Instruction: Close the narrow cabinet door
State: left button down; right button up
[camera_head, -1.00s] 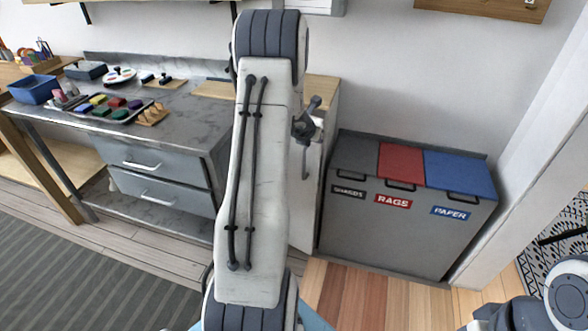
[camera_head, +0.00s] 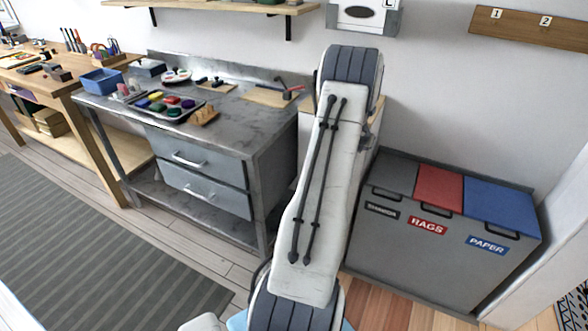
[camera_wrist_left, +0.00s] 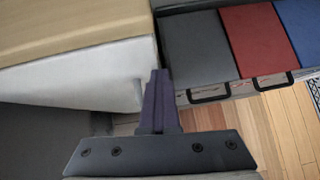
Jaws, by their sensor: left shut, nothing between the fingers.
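The narrow cabinet shows in the head view as a strip of light wood top (camera_head: 312,119) between the metal workbench and the bins. My left arm covers most of its front, so the door is hidden there. In the left wrist view, the wood top (camera_wrist_left: 70,28) lies above a white panel (camera_wrist_left: 85,78) with a dark area beneath. I cannot tell how far the door stands open. My left gripper (camera_wrist_left: 159,82) is shut and empty, its fingers beside the right end of the white panel; contact is unclear. My right gripper is out of view.
A grey bin unit (camera_head: 440,245) with grey, red and blue lids stands close on the right. A metal workbench (camera_head: 245,132) with drawers stands on the left, holding a paint tray (camera_head: 165,108). Open floor (camera_head: 215,262) and a striped rug (camera_head: 90,255) lie in front.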

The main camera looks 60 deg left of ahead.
pick_arm(q)
jog(key=shift+w+r, duration=0.15)
jog(key=shift+w, duration=0.1)
jog(key=s+d+r+b, duration=0.2)
jog(key=s+d+r, duration=0.3)
jog(key=s, duration=0.5)
jog(key=shift+d+r, duration=0.35)
jog(key=shift+r, duration=0.55)
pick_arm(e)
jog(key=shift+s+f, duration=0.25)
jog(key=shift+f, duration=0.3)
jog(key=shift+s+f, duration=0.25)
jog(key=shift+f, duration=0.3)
pick_arm(q)
jog(key=shift+d, duration=0.1)
